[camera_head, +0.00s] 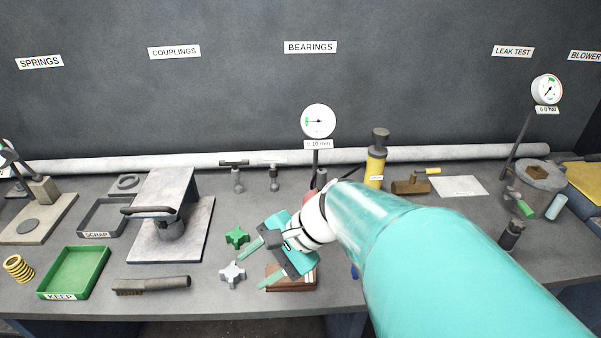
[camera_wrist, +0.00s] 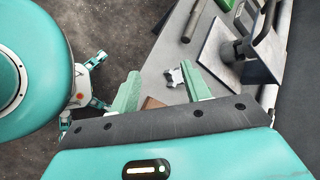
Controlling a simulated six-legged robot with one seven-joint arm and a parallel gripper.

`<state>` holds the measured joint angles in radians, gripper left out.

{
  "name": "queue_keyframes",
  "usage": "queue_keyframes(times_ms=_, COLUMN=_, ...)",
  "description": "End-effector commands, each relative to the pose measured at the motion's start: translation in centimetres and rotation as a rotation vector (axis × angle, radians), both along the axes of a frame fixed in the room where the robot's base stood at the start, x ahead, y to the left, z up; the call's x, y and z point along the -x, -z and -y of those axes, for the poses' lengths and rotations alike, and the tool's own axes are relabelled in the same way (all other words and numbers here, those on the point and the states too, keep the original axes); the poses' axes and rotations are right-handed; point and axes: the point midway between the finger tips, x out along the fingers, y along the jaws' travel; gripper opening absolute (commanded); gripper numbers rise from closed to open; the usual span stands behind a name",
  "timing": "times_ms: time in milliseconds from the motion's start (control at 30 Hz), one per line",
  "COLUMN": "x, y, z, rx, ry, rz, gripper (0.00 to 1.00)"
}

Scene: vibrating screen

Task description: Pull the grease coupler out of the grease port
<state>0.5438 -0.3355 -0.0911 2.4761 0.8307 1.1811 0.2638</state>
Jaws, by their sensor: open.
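My gripper (camera_head: 256,266) is open and empty above the bench's front middle, its fingers pointing left. In the wrist view my gripper (camera_wrist: 160,74) shows its two pale green fingers spread apart with nothing between them. I cannot make out the grease coupler or the grease port in either view. My arm and gripper cover part of the bench below the BEARINGS sign (camera_head: 310,47). A yellow pump-like cylinder with a dark top (camera_head: 376,168) stands behind my arm.
A grey star knob (camera_head: 232,273) and a green star knob (camera_head: 237,237) lie near my fingers. A brown block (camera_head: 292,285) is partly under my gripper. A dial gauge (camera_head: 318,121) stands behind. A brush (camera_head: 151,285) and green KEEP tray (camera_head: 74,294) are left.

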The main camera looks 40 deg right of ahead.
Motion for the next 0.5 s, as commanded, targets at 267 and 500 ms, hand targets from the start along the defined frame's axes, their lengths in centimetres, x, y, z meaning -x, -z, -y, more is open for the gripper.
queue_keyframes(times_ms=267, x=-2.9, y=-1.1, z=12.8, rx=-0.676, ry=0.689, rz=0.031, gripper=0.47)
queue_keyframes(times_ms=500, x=0.0, y=-1.4, z=24.8, rx=-1.072, ry=1.090, rz=0.215, gripper=0.47)
